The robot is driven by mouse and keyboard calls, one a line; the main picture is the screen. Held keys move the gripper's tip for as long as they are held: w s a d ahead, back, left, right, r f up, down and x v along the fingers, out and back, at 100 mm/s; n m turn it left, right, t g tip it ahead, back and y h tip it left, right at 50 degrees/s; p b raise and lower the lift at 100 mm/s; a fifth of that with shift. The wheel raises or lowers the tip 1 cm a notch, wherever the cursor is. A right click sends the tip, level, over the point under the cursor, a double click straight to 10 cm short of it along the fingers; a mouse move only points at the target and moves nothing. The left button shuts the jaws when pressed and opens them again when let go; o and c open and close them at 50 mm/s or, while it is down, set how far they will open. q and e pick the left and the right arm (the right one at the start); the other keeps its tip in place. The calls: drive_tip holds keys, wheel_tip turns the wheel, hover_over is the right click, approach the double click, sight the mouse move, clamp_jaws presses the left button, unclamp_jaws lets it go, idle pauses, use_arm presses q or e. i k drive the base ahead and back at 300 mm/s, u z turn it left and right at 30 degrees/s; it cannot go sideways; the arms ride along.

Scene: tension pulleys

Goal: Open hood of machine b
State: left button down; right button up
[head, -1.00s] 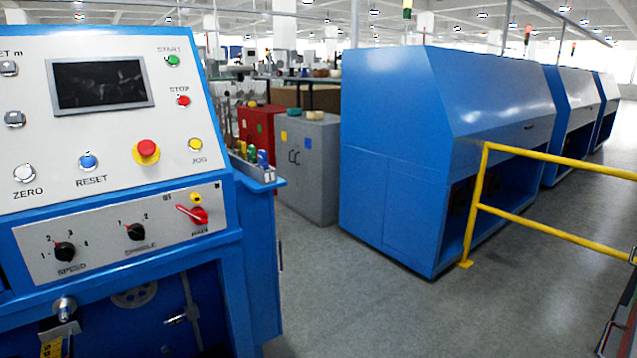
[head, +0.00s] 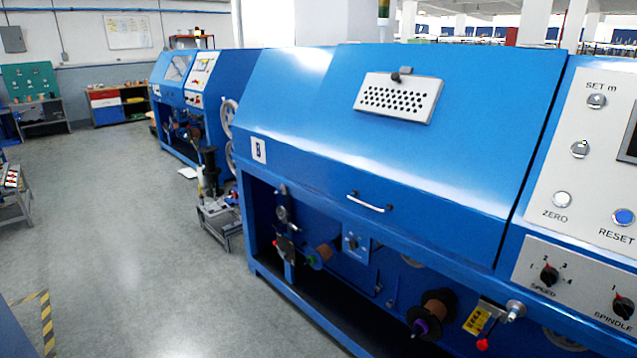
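The blue hood (head: 300,110) of the machine in front of me is down. It carries a label plate (head: 258,150) at its left, too small to read for certain, and a perforated light panel (head: 398,97). A pale bar handle (head: 369,203) sits at its lower front edge. Below the hood, the open bay shows spools, including a dark one (head: 432,312). Neither of my grippers is in view.
The control panel (head: 580,180) adjoins the hood at right. Another blue machine (head: 190,95) stands farther left, with a small cart (head: 218,215) on the floor nearby. The grey floor (head: 150,260) at left is mostly clear.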

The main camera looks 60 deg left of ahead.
sight(454, 182)
drive_tip(key=u, duration=1.8)
